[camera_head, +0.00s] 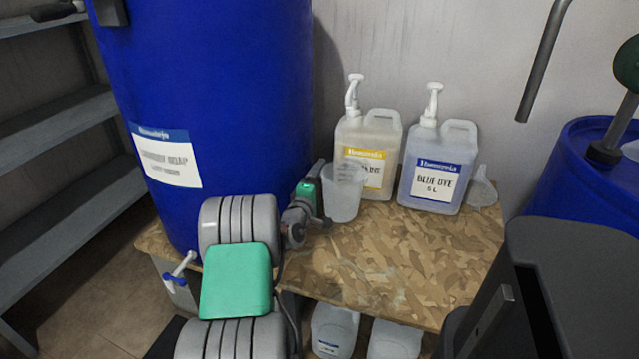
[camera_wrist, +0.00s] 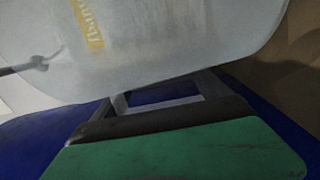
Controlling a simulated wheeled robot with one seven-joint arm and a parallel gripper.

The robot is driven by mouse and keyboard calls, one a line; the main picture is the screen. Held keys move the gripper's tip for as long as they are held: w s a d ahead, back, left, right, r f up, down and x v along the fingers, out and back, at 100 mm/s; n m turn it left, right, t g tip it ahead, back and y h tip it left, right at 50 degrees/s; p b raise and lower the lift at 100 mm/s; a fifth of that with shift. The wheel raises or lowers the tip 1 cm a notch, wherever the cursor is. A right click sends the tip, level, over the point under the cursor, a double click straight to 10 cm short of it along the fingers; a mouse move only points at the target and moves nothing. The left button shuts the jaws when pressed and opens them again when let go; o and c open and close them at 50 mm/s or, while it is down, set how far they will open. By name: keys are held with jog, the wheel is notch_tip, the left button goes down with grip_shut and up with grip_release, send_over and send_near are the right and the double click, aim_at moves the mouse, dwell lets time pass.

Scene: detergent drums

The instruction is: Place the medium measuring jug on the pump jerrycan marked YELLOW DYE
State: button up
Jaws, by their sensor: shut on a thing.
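The measuring jug (camera_head: 344,193) is clear and whitish and looks upright. My gripper (camera_head: 320,193) is shut on its left side. I cannot tell whether the jug touches the board. The pump jerrycan with the yellow label (camera_head: 377,130) stands on the board just behind the jug, its white pump on top. The jug hides the left part of its label, leaving an ending like "DYE". In the wrist view, the pale jug (camera_wrist: 160,45) fills the top, with a yellow label strip showing through it.
A pump jerrycan marked BLUE DYE (camera_head: 436,165) stands close to the right, with a clear funnel (camera_head: 482,188) beside it. A large blue drum (camera_head: 220,90) stands left, another blue drum (camera_head: 575,165) right. The chipboard top (camera_head: 420,250) is clear in front. More containers (camera_head: 334,330) sit below.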

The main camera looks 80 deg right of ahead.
jog(key=shift+f, duration=0.15)
jog(key=o, duration=1.2)
jog(key=shift+o, duration=0.2)
